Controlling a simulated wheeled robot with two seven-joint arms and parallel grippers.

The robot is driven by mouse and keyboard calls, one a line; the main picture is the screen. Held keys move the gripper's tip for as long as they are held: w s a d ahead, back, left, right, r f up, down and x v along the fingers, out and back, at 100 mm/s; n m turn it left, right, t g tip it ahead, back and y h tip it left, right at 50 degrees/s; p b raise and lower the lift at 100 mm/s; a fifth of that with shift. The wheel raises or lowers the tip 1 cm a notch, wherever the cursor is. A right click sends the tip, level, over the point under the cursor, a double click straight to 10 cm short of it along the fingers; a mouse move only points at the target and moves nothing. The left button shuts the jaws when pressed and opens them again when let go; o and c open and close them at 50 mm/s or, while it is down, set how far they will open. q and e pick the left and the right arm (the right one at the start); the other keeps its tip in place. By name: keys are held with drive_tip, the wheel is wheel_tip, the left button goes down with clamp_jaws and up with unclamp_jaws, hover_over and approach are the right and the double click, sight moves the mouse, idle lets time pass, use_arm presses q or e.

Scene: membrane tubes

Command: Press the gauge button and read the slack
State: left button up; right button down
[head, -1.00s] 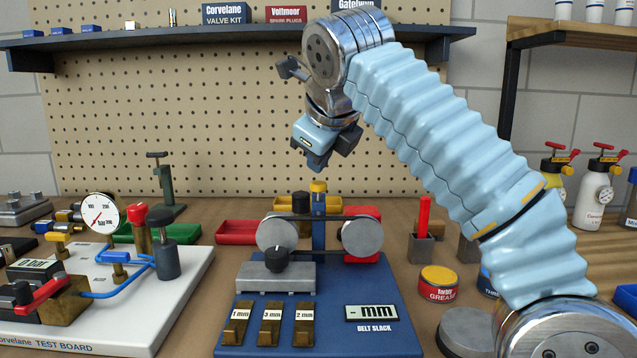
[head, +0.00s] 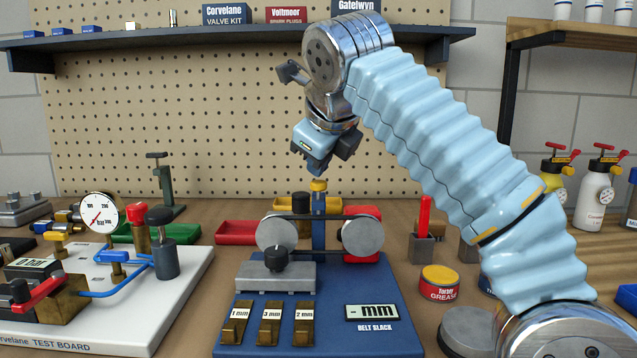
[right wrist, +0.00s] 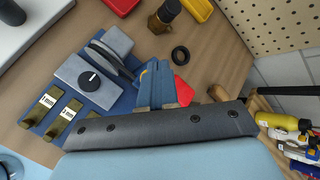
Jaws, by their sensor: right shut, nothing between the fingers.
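The blue belt board (head: 390,290) carries two grey pulleys with a dark belt around them. Between the pulleys stands a blue post with a yellow gauge button (head: 319,185) on top. A bit of yellow (right wrist: 144,78) shows by my fingers in the right wrist view. The slack display (head: 372,312) reads "- mm". My right gripper (head: 317,172) is shut and empty, pointing down just above the button; I cannot tell whether it touches. Its fingers (right wrist: 158,72) also show in the right wrist view. My left gripper is not in view.
A grey block with a black knob (head: 276,260) sits on the board, with brass tags (head: 270,325) marked 1, 3 and 2 mm before it. A white test board (head: 180,300) stands left. A grease tin (head: 440,283) and red-handled tool (head: 424,220) stand right.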

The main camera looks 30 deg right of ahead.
sight(319, 183)
drive_tip(key=shift+f+b, duration=0.6)
idle(0.5)
drive_tip(key=shift+r, duration=0.1)
drive_tip(key=shift+r+p, duration=0.95)
wheel_tip(319, 183, up, 3)
drive_tip(key=p, duration=0.3)
drive_tip(key=shift+r+b, duration=0.25)
drive_tip(key=shift+b, duration=0.05)
drive_tip(key=shift+r, duration=0.75)
